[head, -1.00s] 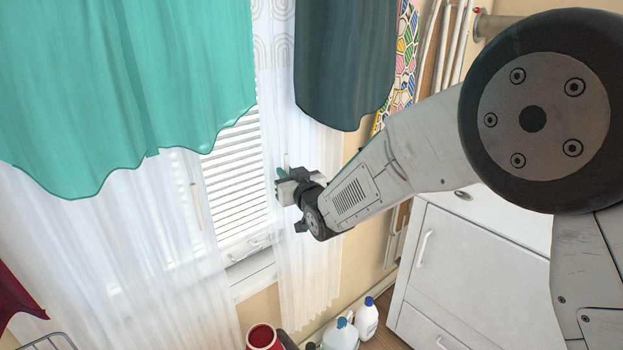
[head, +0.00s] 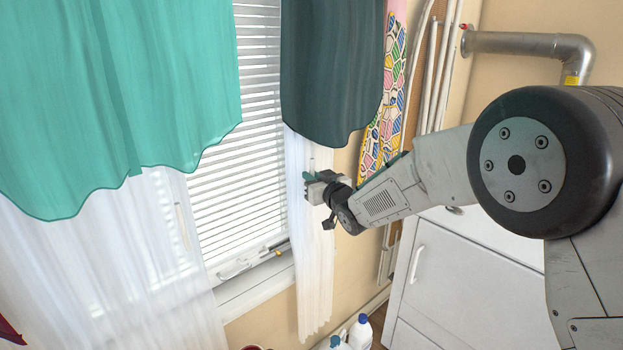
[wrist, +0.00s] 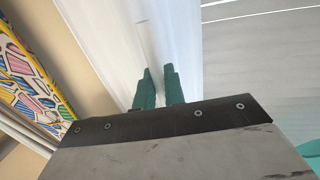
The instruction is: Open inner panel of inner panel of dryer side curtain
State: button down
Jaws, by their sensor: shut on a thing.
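The white sheer inner panel on the dryer side (head: 312,290) hangs bunched and narrow at the right of the window, partly behind the dark teal outer curtain (head: 332,80). My gripper (head: 308,180) is at the panel's middle height, shut on its handle or edge; the exact hold is small in the head view. In the wrist view, the two teal fingers (wrist: 158,90) are close together against the white panel (wrist: 155,45). The other white sheer panel (head: 110,260) hangs at the left, below the bright teal curtain (head: 110,100).
The window with white blinds (head: 240,170) is bare between the panels. A white dryer (head: 460,280) stands at the right, with a metal duct (head: 520,42) above. A colourful ironing board (head: 385,120) leans behind the dark curtain. Bottles (head: 360,332) stand on the floor.

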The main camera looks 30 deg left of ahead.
jog(key=c, duration=1.6)
grip_release()
jog(key=v, duration=0.7)
jog(key=shift+s+d, duration=0.25)
